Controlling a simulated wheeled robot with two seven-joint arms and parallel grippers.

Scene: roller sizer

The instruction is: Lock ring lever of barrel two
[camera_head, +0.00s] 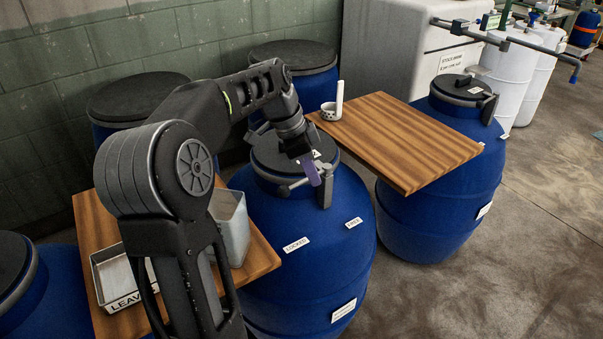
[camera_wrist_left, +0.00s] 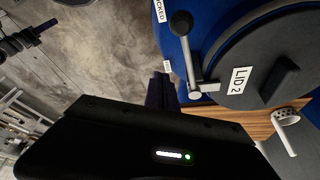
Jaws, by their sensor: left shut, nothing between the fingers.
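Barrel two (camera_head: 312,255) is the blue barrel in the middle of the head view. Its dark lid (camera_wrist_left: 268,55) bears a "LID 2" label in the wrist view. The ring lever (camera_wrist_left: 188,55) is a grey bar with a black knob, running along the lid's rim with the knob on the side of the "LOCKED" label (camera_head: 296,245). A "FREE" label (camera_head: 353,222) is farther right on the barrel. My left gripper (camera_head: 313,175) is shut and empty at the rim, beside the lever's pivot end. In the wrist view its fingers (camera_wrist_left: 160,90) appear apart from the bar.
Another board (camera_head: 262,258) on the left holds a metal tray (camera_head: 122,275) and a grey container (camera_head: 230,225). Other blue barrels (camera_head: 440,200) stand around. Open floor lies at right.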

